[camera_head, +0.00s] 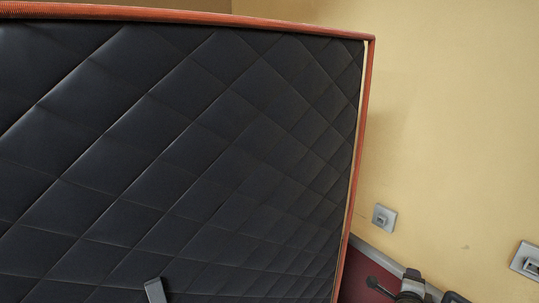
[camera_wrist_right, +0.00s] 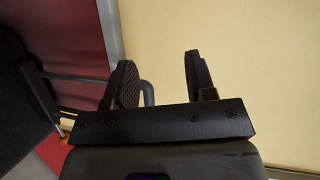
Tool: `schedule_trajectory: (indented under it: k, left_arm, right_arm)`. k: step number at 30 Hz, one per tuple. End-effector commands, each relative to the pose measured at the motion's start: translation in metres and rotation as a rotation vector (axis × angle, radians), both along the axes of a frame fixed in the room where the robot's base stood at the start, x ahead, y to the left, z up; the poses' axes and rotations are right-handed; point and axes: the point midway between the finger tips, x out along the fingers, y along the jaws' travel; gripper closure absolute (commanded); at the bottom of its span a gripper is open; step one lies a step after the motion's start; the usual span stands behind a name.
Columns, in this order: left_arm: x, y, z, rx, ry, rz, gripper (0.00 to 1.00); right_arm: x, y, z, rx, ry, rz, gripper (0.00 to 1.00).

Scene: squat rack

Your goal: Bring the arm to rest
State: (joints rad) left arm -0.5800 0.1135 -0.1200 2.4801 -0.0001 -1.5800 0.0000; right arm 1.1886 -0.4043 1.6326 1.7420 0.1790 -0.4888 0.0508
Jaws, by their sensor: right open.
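In the right wrist view, my right gripper (camera_wrist_right: 158,64) is open, with its two dark fingers apart. Nothing is between the fingers; a plain cream wall (camera_wrist_right: 240,70) lies behind them. A dark grey curved bar shows just behind the left finger, and I cannot tell what it belongs to. In the head view, dark and grey parts at the lower right corner are cut off by the frame edge, and I cannot tell if they are my right arm. My left gripper is not in view.
A large black quilted panel (camera_head: 180,140) with an orange-red edge fills most of the head view. A small grey piece (camera_head: 155,290) stands before its lower part. Two grey wall fittings (camera_head: 384,218) (camera_head: 527,260) are on the cream wall. Dark red surface (camera_head: 362,277) shows low down.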

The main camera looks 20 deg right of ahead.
Motion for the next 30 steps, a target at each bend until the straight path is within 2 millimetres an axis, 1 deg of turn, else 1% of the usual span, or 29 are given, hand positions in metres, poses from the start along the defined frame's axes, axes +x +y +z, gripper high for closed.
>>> schedule_trajectory:
  k: [1, 2, 3, 4, 5, 6, 7, 9, 10, 12, 13, 14, 16, 18, 20, 21, 23, 24, 26, 27, 29, 30]
  left_arm:
    - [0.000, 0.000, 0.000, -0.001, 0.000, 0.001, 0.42]
    - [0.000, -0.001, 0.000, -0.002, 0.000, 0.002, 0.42]
    - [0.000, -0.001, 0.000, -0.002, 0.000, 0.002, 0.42]
    - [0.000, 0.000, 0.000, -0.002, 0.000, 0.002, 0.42]
    - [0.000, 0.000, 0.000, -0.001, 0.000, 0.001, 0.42]
    - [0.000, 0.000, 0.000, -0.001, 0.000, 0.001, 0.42]
    - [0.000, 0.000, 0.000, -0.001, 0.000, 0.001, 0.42]
    - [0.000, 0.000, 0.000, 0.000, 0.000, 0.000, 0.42]
    - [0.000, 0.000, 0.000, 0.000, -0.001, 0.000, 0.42]
    - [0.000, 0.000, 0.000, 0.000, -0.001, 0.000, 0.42]
    - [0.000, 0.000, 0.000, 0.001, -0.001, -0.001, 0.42]
    - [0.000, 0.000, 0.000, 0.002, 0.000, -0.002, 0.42]
    - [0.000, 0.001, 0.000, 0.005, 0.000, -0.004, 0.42]
    - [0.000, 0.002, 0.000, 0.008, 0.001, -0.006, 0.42]
    - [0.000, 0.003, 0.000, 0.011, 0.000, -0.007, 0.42]
    - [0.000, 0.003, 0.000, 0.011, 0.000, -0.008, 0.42]
    - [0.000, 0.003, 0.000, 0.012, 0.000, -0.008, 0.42]
    - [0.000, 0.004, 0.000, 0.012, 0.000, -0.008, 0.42]
    - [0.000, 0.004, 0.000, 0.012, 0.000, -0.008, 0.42]
    - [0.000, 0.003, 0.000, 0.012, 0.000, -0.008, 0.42]
    - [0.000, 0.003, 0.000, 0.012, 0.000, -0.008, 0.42]
    - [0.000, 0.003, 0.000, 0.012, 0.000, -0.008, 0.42]
  right_arm:
    - [0.006, 0.002, 0.031, -0.046, -0.012, 0.089, 0.49]
    - [0.009, 0.004, 0.050, -0.077, -0.015, 0.144, 0.49]
    - [0.011, 0.006, 0.078, -0.125, -0.020, 0.214, 0.49]
    - [0.012, 0.008, 0.101, -0.167, -0.022, 0.264, 0.49]
    - [0.011, 0.011, 0.123, -0.210, -0.019, 0.310, 0.49]
    - [0.007, 0.016, 0.150, -0.275, 0.000, 0.374, 0.49]
    - [0.003, 0.022, 0.167, -0.325, 0.021, 0.418, 0.49]
    - [-0.007, 0.037, 0.193, -0.432, 0.093, 0.509, 0.49]
    - [-0.011, 0.045, 0.202, -0.477, 0.129, 0.544, 0.49]
    - [-0.021, 0.066, 0.212, -0.577, 0.224, 0.622, 0.49]
    - [-0.024, 0.076, 0.214, -0.617, 0.268, 0.653, 0.49]
    - [-0.028, 0.087, 0.214, -0.659, 0.312, 0.684, 0.49]
    - [-0.036, 0.114, 0.207, -0.751, 0.422, 0.753, 0.49]
    - [-0.042, 0.142, 0.194, -0.836, 0.526, 0.819, 0.49]
    - [-0.048, 0.166, 0.178, -0.904, 0.605, 0.872, 0.49]
    - [-0.052, 0.181, 0.166, -0.946, 0.653, 0.907, 0.49]
    - [-0.059, 0.203, 0.146, -1.009, 0.717, 0.956, 0.49]
    - [-0.065, 0.217, 0.131, -1.049, 0.755, 0.990, 0.49]
    - [-0.074, 0.238, 0.107, -1.100, 0.809, 1.053, 0.49]
    - [-0.082, 0.251, 0.089, -1.127, 0.846, 1.100, 0.49]
    - [-0.096, 0.271, 0.060, -1.161, 0.895, 1.176, 0.49]
    - [-0.106, 0.283, 0.041, -1.178, 0.928, 1.231, 0.49]
